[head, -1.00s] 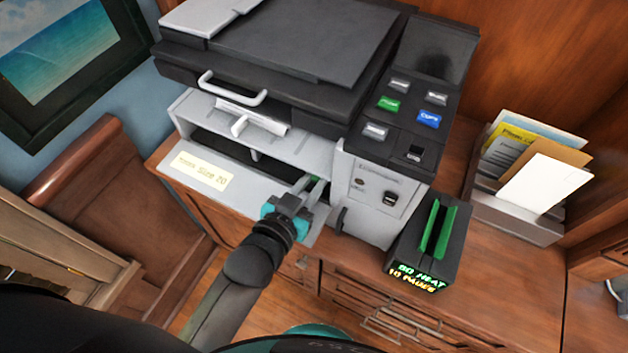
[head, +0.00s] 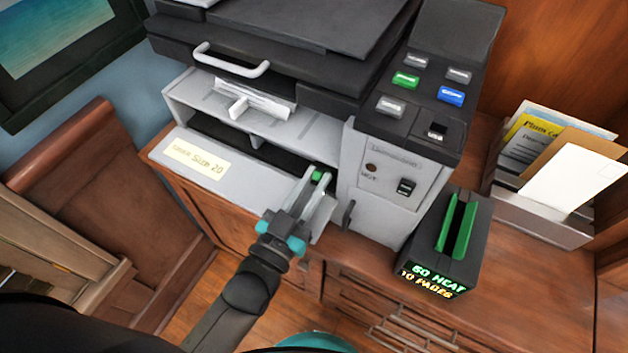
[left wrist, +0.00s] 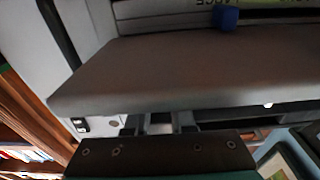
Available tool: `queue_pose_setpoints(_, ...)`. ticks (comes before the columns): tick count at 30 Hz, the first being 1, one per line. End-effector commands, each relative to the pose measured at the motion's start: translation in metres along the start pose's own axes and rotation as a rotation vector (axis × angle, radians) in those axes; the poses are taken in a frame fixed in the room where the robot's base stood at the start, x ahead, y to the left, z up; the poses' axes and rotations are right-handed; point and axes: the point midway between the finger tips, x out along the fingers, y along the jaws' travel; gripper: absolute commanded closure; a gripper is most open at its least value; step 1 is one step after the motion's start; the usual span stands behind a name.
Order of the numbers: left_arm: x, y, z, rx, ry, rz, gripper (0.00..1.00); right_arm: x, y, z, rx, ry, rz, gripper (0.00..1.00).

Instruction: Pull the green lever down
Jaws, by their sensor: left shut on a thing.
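The green lever (head: 318,175) shows as a small green piece in the opening at the front of the grey copier, beside its control column. My left gripper (head: 312,184) is at the lever, with its fingers shut around it; the fingers hide most of it. In the left wrist view the gripper (left wrist: 160,124) reaches in under a grey panel edge (left wrist: 150,75), and the lever cannot be made out there. My right gripper is not in view.
The control column (head: 395,180) stands just right of the gripper. A black box with green slots (head: 470,240) sits on the wooden cabinet, and a paper holder (head: 540,215) stands further right. A tray flap labelled "Size 20" (head: 215,185) lies to the left.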

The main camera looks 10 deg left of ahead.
Motion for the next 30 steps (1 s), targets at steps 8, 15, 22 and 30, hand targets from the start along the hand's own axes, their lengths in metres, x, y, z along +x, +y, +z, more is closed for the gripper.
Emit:
queue_pose_setpoints(8,0.0,0.0,-0.001,0.0,0.001,0.0,0.65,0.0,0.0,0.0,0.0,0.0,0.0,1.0)
queue_pose_setpoints(15,0.0,0.0,0.0,0.0,0.0,0.0,0.65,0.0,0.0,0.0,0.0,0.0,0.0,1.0)
queue_pose_setpoints(22,-0.013,0.0,0.0,0.0,-0.003,0.0,0.65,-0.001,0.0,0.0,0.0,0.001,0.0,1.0)
queue_pose_setpoints(30,-0.064,0.0,0.001,0.0,-0.006,0.001,0.65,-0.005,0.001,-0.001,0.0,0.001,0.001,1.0)
